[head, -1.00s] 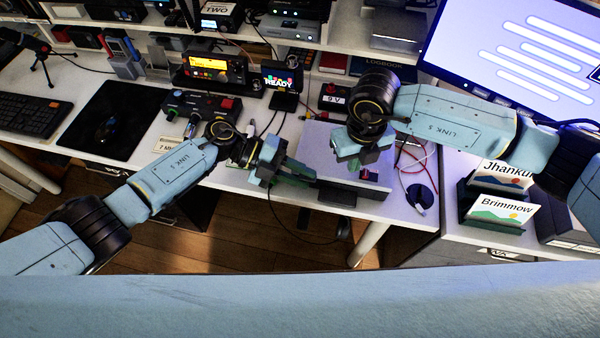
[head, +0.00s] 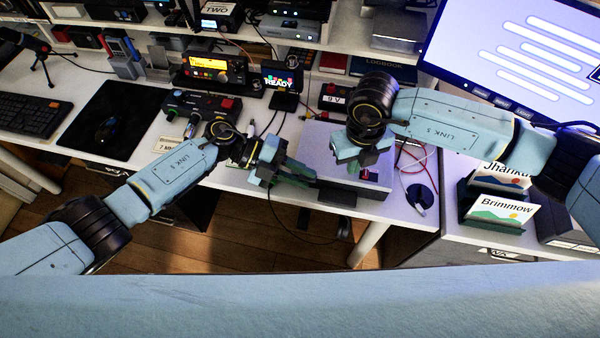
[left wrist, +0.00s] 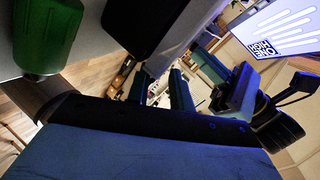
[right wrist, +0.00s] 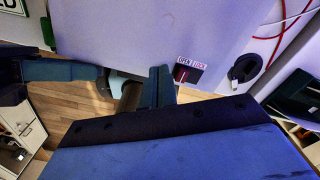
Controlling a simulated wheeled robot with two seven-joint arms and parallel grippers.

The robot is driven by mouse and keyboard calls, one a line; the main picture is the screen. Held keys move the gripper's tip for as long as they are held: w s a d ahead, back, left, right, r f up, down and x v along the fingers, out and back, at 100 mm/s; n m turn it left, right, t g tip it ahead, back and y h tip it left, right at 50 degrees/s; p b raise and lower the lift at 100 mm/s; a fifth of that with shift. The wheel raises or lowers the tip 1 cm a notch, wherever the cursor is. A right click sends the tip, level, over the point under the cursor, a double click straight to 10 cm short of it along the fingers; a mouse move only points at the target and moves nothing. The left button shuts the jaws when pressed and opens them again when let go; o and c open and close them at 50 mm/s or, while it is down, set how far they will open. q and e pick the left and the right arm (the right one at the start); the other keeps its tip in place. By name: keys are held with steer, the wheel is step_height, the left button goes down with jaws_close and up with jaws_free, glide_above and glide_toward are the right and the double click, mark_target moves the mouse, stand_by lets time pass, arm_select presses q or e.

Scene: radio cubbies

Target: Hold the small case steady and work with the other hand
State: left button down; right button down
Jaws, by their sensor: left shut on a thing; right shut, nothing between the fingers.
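The small case is a pale grey box (head: 320,150) on the front of the desk, with a dark handle (head: 337,195) on its front side. Its top also fills much of the right wrist view (right wrist: 140,35), with a small open/lock label and a red mark (right wrist: 188,73) near its edge. My left gripper (head: 308,177) is shut on the case at its front left. My right gripper (head: 355,163) is shut and empty, over the front part of the case near the label. The exact gap between it and the case is hidden.
Radio units (head: 215,67) and a control box (head: 200,108) stand behind and left. Red and white cables (head: 415,160) and a black disc (head: 420,195) lie right of the case. Name-card holders (head: 495,210) stand further right. A black mat (head: 95,120) lies at left.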

arm_select(q)
steer(key=shift+f, duration=0.1)
arm_select(e)
steer(key=shift+f, duration=0.5)
steer(key=shift+r, duration=0.15)
stand_by(0.8)
steer(key=shift+s+d, duration=0.15)
steer(key=shift+d, duration=0.45)
steer(key=shift+s+d, duration=0.15)
steer(key=shift+d, duration=0.45)
stand_by(0.4)
arm_select(q)
steer(key=shift+a, duration=0.1)
arm_select(e)
step_height(320, 180, up, 7)
steer(key=a, duration=0.1)
stand_by(1.0)
steer(key=shift+w, duration=0.1)
arm_select(q)
steer(key=c, duration=1.2)
jaws_free()
steer(key=shift+o, duration=0.2)
steer(key=v, duration=1.2)
